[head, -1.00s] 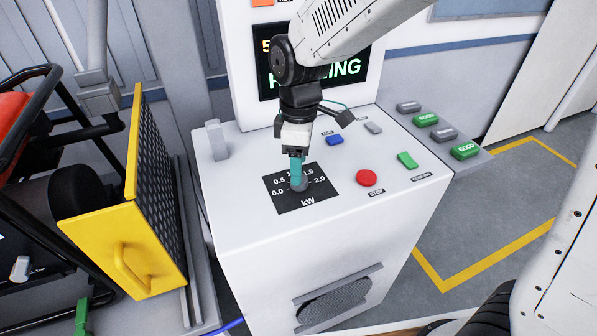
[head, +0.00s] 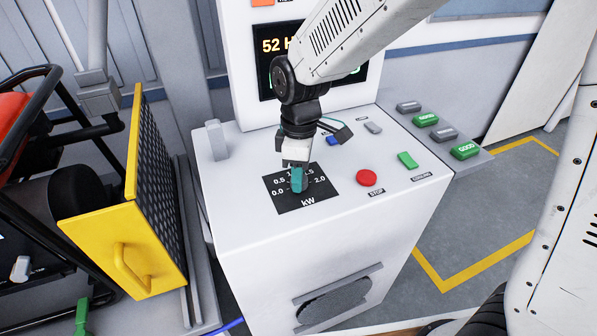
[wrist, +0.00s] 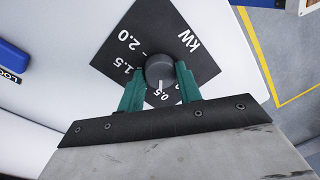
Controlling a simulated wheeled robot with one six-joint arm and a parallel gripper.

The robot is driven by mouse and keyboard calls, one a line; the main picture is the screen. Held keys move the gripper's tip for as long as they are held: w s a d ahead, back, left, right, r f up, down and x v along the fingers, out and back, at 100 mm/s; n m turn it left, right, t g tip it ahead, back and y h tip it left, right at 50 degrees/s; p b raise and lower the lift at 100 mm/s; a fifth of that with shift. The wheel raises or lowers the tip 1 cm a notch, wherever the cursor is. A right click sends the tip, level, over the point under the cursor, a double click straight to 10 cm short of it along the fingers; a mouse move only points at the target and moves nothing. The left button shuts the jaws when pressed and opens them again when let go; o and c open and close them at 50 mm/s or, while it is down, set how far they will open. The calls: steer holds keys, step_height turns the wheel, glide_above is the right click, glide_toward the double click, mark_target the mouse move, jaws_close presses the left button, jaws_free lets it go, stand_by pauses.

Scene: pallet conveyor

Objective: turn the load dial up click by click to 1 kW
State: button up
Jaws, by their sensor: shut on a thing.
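The load dial (wrist: 158,68) is a dark round knob on a black kW plate (wrist: 200,50). In the wrist view its white pointer mark faces down toward the 0.5 label. The 1.5 and 2.0 labels show at the left; the 1.0 label is hidden behind a finger. My gripper (wrist: 160,70) has its teal fingers on either side of the knob and is shut on it. In the head view my gripper (head: 299,187) comes down onto the black plate (head: 312,203) and hides the knob. The display (head: 280,60) is partly covered by my arm and reads 52 H.
On the white console (head: 250,230) are a red stop button (head: 366,178), a green button (head: 407,160) and a blue button (head: 334,141). A grey lever (head: 217,140) stands at the left. A yellow guard (head: 130,255) stands left of the console.

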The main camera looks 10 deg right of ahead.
steer(key=m, duration=0.4)
steer(key=shift+d+m, duration=0.1)
steer(key=shift+m, duration=2.1)
steer(key=o, duration=1)
steer(key=r, duration=0.7)
steer(key=shift+w+d+r, duration=0.1)
steer(key=shift+d+r, duration=0.1)
steer(key=shift+r, duration=0.2)
